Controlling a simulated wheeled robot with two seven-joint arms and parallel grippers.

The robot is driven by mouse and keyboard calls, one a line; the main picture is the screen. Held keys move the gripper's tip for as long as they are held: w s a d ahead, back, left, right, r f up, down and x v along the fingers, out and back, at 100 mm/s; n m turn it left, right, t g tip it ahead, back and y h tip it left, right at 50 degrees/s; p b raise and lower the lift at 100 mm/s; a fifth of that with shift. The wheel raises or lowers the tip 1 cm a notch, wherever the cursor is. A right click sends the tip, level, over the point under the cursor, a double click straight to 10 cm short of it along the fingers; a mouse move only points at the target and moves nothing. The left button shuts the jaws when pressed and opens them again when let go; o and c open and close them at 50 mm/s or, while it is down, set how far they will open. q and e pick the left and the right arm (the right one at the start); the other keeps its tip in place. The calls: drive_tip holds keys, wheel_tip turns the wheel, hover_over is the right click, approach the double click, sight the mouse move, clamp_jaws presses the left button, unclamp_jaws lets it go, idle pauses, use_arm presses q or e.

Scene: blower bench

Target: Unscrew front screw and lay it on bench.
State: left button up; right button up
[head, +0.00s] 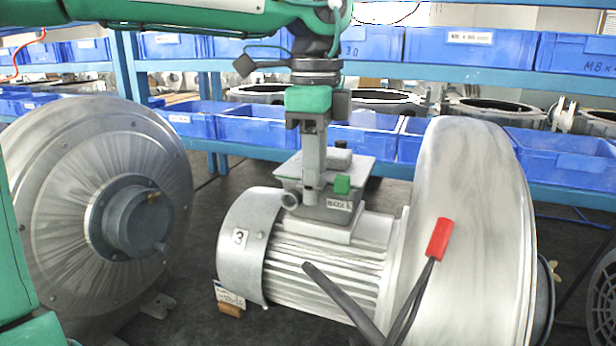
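A grey junction box (335,212) with a lid and a small printed label sits on top of the finned motor (325,265) marked 3. My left gripper (313,195) comes straight down from above, its grey fingers in front of the box and overlapping its lid edge. A small green block (342,185) shows beside the fingertips. I cannot tell whether the fingers are apart or closed. The front screw is not distinguishable; the gripper may hide it. A round cable entry (290,199) sticks out at the box's left. My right gripper is not in view.
A large blower housing (475,225) stands right of the motor, with a red connector (437,240) and black cables in front. Another round blower (95,210) stands left. Blue bins (565,155) fill the shelves behind. Dark bench (215,200) shows between the blowers.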

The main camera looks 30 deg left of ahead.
use_arm(q)
drive_tip(key=shift+a+f+m, duration=0.15)
drive_tip(key=shift+f+m, duration=0.15)
drive_tip(key=m, duration=0.3)
drive_tip(key=m+p, duration=0.1)
drive_tip(key=shift+d+m, duration=0.25)
drive_tip(key=shift+m, duration=0.05)
drive_tip(key=m+p, duration=0.1)
drive_tip(key=m, duration=0.2)
drive_tip(key=shift+r, duration=0.1)
drive_tip(key=m, duration=0.5)
drive_tip(key=shift+a+p, duration=0.1)
drive_tip(key=shift+p, duration=0.3)
drive_tip(key=m+p, duration=0.1)
drive_tip(key=m, duration=0.4)
drive_tip(key=shift+m, duration=0.4)
drive_tip(key=m+p, duration=0.1)
drive_tip(key=m, duration=0.5)
drive_tip(key=shift+p, duration=0.3)
